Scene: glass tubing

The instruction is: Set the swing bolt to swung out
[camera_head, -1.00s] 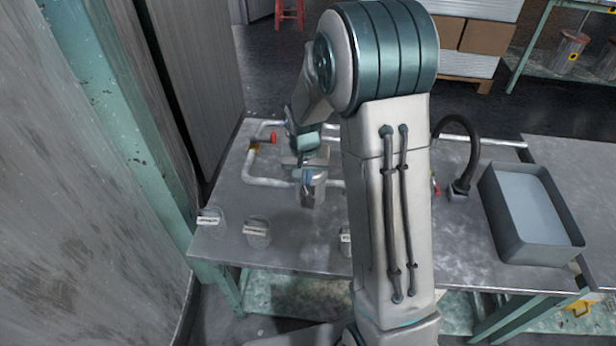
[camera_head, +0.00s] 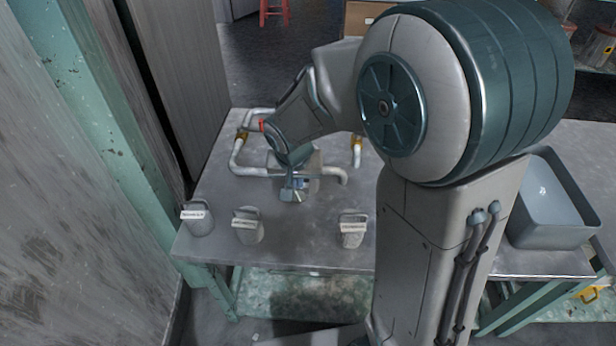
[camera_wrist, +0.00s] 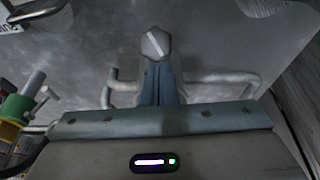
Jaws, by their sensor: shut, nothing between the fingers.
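My gripper (camera_head: 291,196) is shut and points down over the bench, near the bent pipe. Its blue fingers show in the wrist view (camera_wrist: 164,72). A grey piece with a hexagonal face and a slanting line (camera_wrist: 155,43) shows at the fingertips. I cannot tell whether it is part of the swing bolt, or whether the fingers touch it. A grey block (camera_head: 316,172) stands beside and behind the gripper, partly hidden by it. The swing bolt's position cannot be made out clearly.
A pale bent pipe (camera_head: 240,152) with a red handle (camera_head: 262,126) runs behind the gripper. A grey bin (camera_head: 550,235) stands at right, beyond my arm.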

